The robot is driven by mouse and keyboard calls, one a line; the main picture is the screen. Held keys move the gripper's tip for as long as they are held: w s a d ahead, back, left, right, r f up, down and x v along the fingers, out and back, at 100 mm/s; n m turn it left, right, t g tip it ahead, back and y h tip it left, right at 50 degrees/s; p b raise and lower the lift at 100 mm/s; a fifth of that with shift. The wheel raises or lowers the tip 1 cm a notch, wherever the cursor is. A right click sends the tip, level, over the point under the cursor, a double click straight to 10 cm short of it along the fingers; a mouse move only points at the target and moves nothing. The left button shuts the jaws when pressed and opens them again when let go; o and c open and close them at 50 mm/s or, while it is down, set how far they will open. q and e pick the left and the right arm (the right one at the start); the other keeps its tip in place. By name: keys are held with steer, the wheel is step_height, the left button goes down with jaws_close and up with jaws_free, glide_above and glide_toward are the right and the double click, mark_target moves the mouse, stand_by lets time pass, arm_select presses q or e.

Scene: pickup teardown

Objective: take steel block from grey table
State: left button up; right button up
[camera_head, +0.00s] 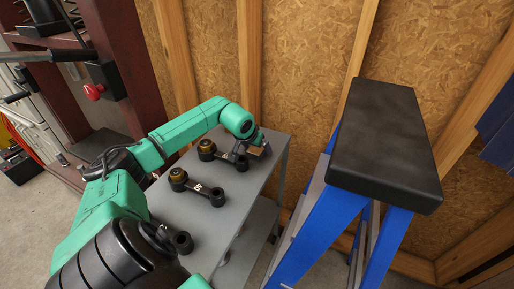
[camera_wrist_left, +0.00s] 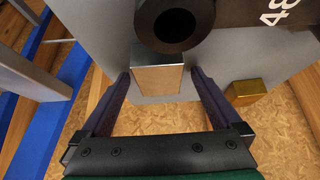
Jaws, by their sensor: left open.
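The grey table (camera_head: 223,215) stands in the middle of the head view. A small block at its far end, which I take for the steel block (camera_head: 256,151), is partly hidden by my left gripper (camera_head: 246,145). In the left wrist view the block (camera_wrist_left: 158,82) has a grey top and a tan-looking front face. It lies between the two dark fingers of my left gripper (camera_wrist_left: 160,74), which are open with a gap on each side. A dark ring end hides part of its top. My right gripper is not in view.
Several dark connecting rods (camera_head: 203,191) with round ends lie on the table. A small gold block (camera_wrist_left: 245,91) sits right of the fingers in the left wrist view. A blue stand with a black top (camera_head: 385,140) is right of the table. A wood-panel wall (camera_head: 300,60) is behind.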

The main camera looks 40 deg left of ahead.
arm_select(q)
steer(key=shift+s+d+r, duration=0.1)
steer(key=shift+c, duration=0.8)
jaws_close()
steer(key=shift+r, duration=0.1)
